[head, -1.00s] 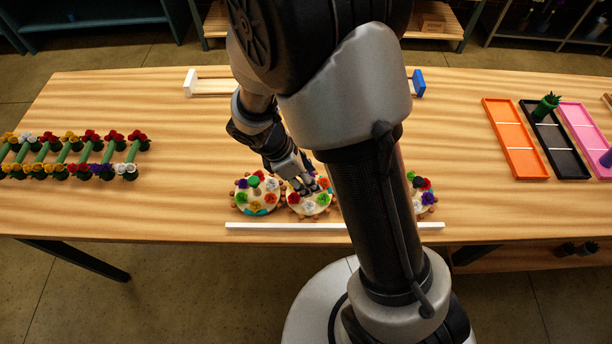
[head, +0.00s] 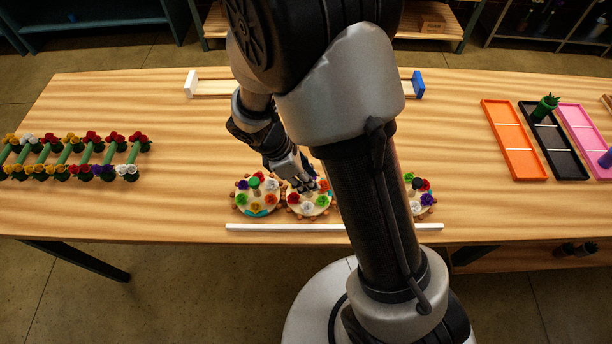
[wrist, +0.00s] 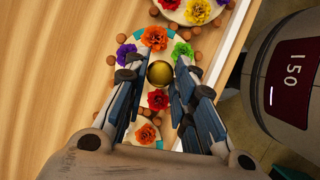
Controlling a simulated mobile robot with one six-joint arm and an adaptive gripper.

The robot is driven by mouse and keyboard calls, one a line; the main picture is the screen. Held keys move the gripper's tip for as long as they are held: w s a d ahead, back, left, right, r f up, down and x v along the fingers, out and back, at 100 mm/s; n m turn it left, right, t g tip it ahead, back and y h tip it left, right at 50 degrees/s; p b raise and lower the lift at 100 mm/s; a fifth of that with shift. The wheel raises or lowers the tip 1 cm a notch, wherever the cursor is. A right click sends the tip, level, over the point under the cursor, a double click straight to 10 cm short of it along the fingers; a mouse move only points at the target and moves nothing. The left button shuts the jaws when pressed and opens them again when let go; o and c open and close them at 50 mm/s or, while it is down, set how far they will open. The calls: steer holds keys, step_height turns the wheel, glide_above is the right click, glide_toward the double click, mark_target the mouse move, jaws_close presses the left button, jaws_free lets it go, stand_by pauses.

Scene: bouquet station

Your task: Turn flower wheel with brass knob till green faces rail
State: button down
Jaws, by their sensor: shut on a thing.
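Three pale flower wheels stand in a row on the table, the left one (head: 256,196), the middle one (head: 309,211) and the right one (head: 420,207), partly hidden by my arm. My gripper (head: 303,187) is over the middle wheel. In the wrist view its fingers are shut around the brass knob (wrist: 159,73). A green flower (wrist: 181,50) is on the wheel's side towards the table edge, with orange (wrist: 154,37), purple (wrist: 126,53) and red (wrist: 158,99) flowers around the knob. The white rail (head: 270,227) runs along the near side of the wheels.
Flowers with green stems (head: 78,158) lie in a row at the left. Orange (head: 515,140), black (head: 565,165) and pink (head: 585,125) trays are at the right. A long frame (head: 213,86) stands at the back. Bare table lies between the frame and the wheels.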

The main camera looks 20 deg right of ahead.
steer(key=m+g+p, duration=0.1)
steer(key=m, duration=0.1)
steer(key=m+g+p, duration=0.1)
steer(key=m, duration=0.2)
steer(key=shift+w+d+r+y+p, duration=0.1)
steer(key=shift+w+y+p, duration=0.1)
steer(key=shift+y+p, duration=0.15)
steer(key=m+p, duration=0.1)
steer(key=m, duration=0.1)
steer(key=m+g+y+p, duration=0.1)
steer(key=m, duration=0.2)
steer(key=shift+w+d+m+y, duration=0.1)
steer(key=shift+m+y, duration=0.15)
steer(key=shift+m, duration=0.05)
steer(key=c, duration=1.3)
jaws_free()
steer(key=shift+c, duration=0.2)
steer(key=v, duration=1.1)
steer(key=shift+w+r, duration=0.3)
steer(key=shift+w, duration=0.05)
steer(key=shift+r, duration=0.1)
